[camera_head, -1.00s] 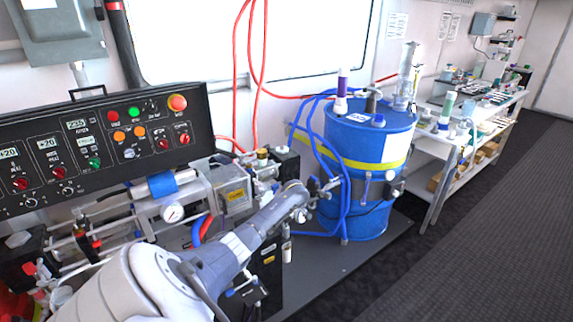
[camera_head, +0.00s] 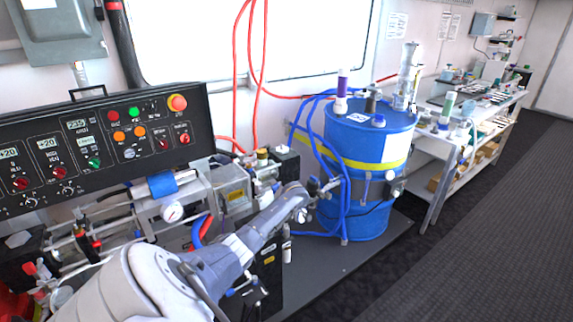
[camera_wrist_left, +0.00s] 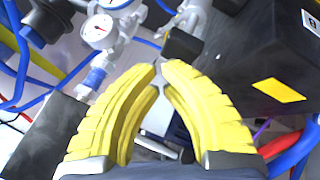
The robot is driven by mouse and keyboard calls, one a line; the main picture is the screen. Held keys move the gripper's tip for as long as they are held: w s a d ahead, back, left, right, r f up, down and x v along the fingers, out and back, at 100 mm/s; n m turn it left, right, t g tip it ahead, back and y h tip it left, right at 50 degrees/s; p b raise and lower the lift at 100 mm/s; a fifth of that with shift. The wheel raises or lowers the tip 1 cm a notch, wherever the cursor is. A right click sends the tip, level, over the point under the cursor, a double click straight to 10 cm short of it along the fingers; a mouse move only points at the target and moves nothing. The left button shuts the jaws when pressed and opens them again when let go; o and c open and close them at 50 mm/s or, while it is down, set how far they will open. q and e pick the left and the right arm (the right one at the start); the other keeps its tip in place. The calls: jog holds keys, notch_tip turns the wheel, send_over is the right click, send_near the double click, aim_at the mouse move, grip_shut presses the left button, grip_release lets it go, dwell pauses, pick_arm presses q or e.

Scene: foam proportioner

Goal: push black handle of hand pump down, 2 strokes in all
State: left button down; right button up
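My left gripper (camera_wrist_left: 160,68) shows in the left wrist view with two yellow ribbed fingers curved together, tips almost touching. No object is clearly held between them; a thin grey metal part shows behind the gap. A black block (camera_wrist_left: 183,45) lies just beyond the fingertips, slightly right. It may be the hand pump's black handle, but I cannot be sure, nor tell whether the fingers touch it. In the head view my left arm reaches in from the lower left towards the pump equipment, and its yellow fingers are hidden. My right gripper is not in view.
A blue drum (camera_head: 372,150) with a yellow band stands right of my arm, with blue hoses beside it. A black control panel (camera_head: 100,140) is at the left. Gauges (camera_wrist_left: 98,30) and a large black box (camera_wrist_left: 262,55) crowd the fingers. Open floor lies at the right.

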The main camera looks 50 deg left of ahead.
pick_arm(q)
jog(key=shift+f, duration=1.8)
dwell(1.8)
jog(key=shift+r, duration=2.15)
jog(key=shift+r, duration=0.1)
jog(key=shift+r, duration=2.45)
jog(key=c, duration=2.1)
grip_release()
grip_shut()
